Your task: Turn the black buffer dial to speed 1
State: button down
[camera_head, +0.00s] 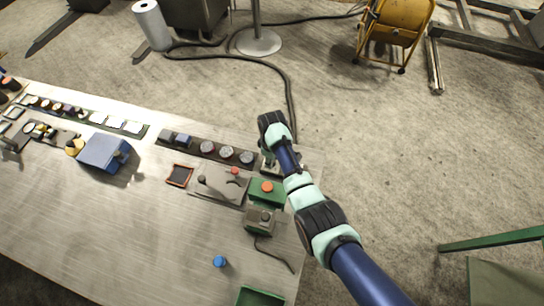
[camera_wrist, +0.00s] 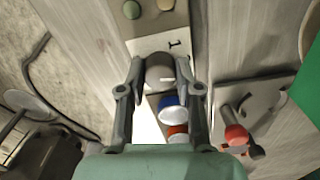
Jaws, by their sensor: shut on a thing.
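My gripper (camera_wrist: 162,78) is in the wrist view, its two fingers on either side of a rounded knob (camera_wrist: 160,70), which I take as the buffer dial. The knob looks grey in this light, and its lower part and pointer are hard to make out. A pale plate (camera_wrist: 150,46) beyond the fingertips carries a dark "1" mark (camera_wrist: 175,44). In the head view my gripper (camera_head: 268,164) is at the right end of the dark control strip, and my wrist mostly hides the dial there.
Several round dials (camera_head: 226,152) line the strip to the left. A green box with an orange button (camera_head: 267,187) stands just in front. Open floor lies right of the table.

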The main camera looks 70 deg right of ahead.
jog(key=n+p, duration=0.1)
jog(key=n, duration=0.4)
jog(key=shift+r+n+p, duration=0.1)
jog(key=shift+n+p, duration=0.2)
jog(key=shift+p, duration=0.1)
jog(key=n+p, duration=0.1)
jog(key=n, duration=0.4)
jog(key=shift+n, duration=0.3)
jog(key=c, duration=0.8)
grip_release()
notch_tip(320, 180, up, 12)
jog(key=shift+f, duration=0.1)
jog(key=shift+w, duration=0.1)
